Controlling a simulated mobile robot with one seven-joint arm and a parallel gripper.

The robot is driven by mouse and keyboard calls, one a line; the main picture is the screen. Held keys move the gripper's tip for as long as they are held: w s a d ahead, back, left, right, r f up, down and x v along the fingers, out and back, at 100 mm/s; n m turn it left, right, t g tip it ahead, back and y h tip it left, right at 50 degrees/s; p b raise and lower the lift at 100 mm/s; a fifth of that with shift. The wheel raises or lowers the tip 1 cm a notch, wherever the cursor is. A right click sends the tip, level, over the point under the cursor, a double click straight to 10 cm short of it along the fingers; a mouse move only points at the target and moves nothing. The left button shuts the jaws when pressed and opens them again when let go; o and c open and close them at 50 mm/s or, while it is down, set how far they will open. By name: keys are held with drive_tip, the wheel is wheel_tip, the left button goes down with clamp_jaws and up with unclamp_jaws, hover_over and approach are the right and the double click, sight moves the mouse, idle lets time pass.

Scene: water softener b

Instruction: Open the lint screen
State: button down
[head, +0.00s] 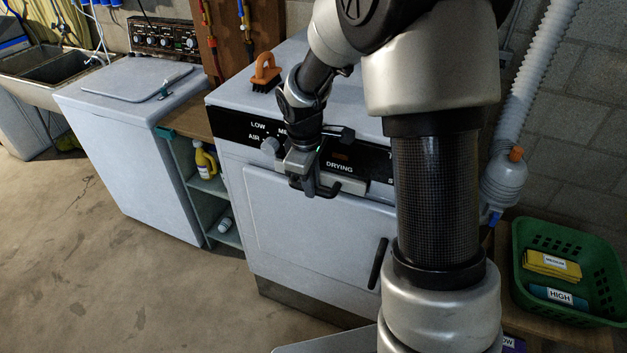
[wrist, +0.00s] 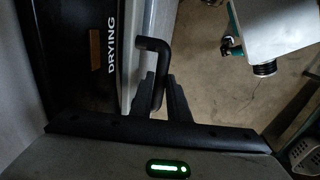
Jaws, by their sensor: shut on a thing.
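The white dryer (head: 315,230) stands in the middle of the head view, with a black control panel along its upper front. My gripper (head: 311,180) is at the front just below the panel, left of the "DRYING" lettering. In the wrist view, my gripper (wrist: 165,98) is shut on a dark bent handle (wrist: 154,44) at the dryer front, which I take to be the lint screen handle. The handle passes between the fingers, and its lower end is partly hidden by them. The screen itself cannot be made out.
An orange brush (head: 266,72) stands on the dryer top. The dryer door has a dark vertical handle (head: 378,263). A washer (head: 135,130) and a shelf with a yellow bottle (head: 206,163) are left. A green basket (head: 565,315) is right. Open floor lies at front left.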

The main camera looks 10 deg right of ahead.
drive_tip(key=s+a+b, duration=0.3)
drive_tip(key=s+a, duration=0.7)
drive_tip(key=s, duration=0.3)
drive_tip(key=shift+s, duration=0.35)
drive_tip(key=c, duration=1.7)
unclamp_jaws()
drive_tip(key=shift+r, duration=0.1)
drive_tip(key=s+r, duration=0.1)
drive_tip(key=r, duration=0.4)
drive_tip(key=a+r+p, duration=0.1)
drive_tip(key=r, duration=0.5)
drive_tip(key=s+r+p, duration=0.1)
drive_tip(key=r, duration=0.5)
drive_tip(key=shift+s+a, duration=0.3)
drive_tip(key=shift+a, duration=0.1)
